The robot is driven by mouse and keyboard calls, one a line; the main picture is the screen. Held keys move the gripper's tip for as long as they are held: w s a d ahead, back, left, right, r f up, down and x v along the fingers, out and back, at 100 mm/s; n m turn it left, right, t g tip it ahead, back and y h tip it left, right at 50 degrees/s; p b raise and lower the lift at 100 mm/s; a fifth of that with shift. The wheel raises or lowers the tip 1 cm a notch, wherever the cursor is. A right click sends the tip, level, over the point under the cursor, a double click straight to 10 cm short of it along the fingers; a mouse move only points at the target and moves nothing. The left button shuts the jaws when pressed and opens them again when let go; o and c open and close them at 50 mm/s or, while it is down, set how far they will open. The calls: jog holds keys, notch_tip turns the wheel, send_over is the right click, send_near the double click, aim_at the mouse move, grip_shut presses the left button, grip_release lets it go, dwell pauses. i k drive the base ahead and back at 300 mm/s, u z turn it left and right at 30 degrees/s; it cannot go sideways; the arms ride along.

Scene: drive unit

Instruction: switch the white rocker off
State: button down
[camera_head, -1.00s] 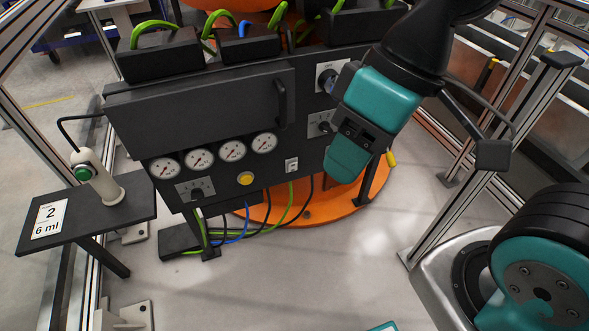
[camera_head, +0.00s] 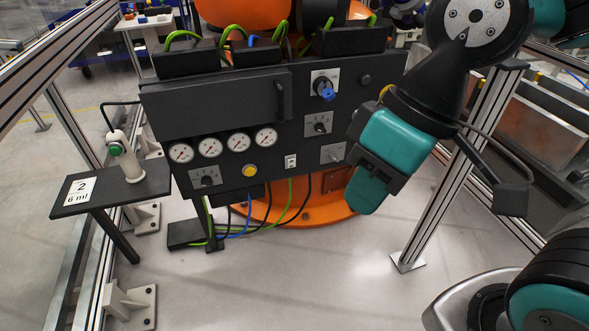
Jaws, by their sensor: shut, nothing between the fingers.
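The white rocker (camera_head: 291,161) is a small switch on a pale plate, low on the front of the black panel (camera_head: 300,135). It is in plain view, right of the yellow button (camera_head: 250,171); its on or off position is too small to tell. My gripper (camera_head: 366,196), teal with a black band, points down in front of the panel's right end. It is shut and empty, to the right of the rocker and a little lower in the picture, apart from it.
Near the rocker are several round gauges (camera_head: 265,137), rotary knobs (camera_head: 319,124) and a blue-tipped knob (camera_head: 325,90). A handle (camera_head: 281,99) sticks out above. Cables hang below the panel. A side shelf (camera_head: 150,187) holds a white device with a green button (camera_head: 122,150). Aluminium posts (camera_head: 446,180) stand right.

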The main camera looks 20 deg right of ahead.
aim_at(291, 163)
jog(key=z, duration=0.4)
jog(key=i, duration=1.15)
jog(key=u, duration=0.45)
